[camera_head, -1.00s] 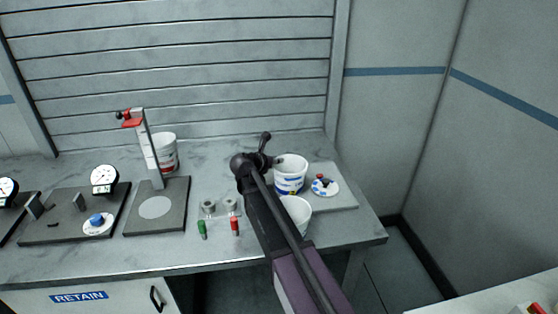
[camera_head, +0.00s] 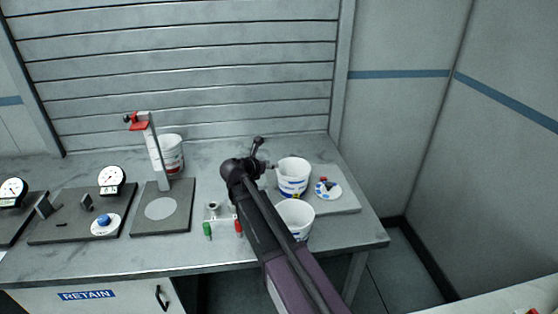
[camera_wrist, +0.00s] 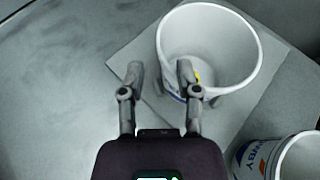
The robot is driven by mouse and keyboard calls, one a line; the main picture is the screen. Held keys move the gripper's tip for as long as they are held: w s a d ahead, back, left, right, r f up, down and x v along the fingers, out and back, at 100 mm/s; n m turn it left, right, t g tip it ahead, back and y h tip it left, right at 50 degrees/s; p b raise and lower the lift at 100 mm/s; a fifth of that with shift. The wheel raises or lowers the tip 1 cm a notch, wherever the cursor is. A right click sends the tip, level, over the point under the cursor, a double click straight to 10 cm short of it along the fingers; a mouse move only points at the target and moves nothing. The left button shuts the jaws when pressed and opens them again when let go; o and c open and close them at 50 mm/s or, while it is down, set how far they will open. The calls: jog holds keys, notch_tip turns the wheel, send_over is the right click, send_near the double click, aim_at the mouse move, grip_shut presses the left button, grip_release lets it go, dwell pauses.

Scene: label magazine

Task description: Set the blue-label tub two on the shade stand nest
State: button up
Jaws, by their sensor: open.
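A white tub with a blue label (camera_head: 292,186) stands on the light grey board at the right of the bench; in the wrist view its open rim (camera_wrist: 250,75) is at the upper right. A second white tub (camera_head: 296,219) stands in front of it, partly behind my arm; the wrist view shows its blue and orange print (camera_wrist: 262,152). I cannot tell which is tub two. My gripper (camera_wrist: 160,70) is open, with the right finger overlapping the rear tub's left edge and the left finger clear of it. A dark plate with a pale disc (camera_head: 160,208) and a red-topped upright (camera_head: 155,150) may be the shade stand.
A red-label tub (camera_head: 171,155) stands behind the upright. Dial gauges (camera_head: 111,180) sit on dark plates at the left. Green (camera_head: 207,230) and red small pieces lie near my arm. A colour-spotted disc (camera_head: 328,190) lies right of the rear tub. The bench's back middle is clear.

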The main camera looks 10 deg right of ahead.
jog(key=p+v, duration=0.1)
jog(key=v, duration=0.4)
jog(key=shift+s+a+r+p, duration=0.15)
jog(key=shift+s+a+p, duration=0.1)
jog(key=shift+p, duration=0.15)
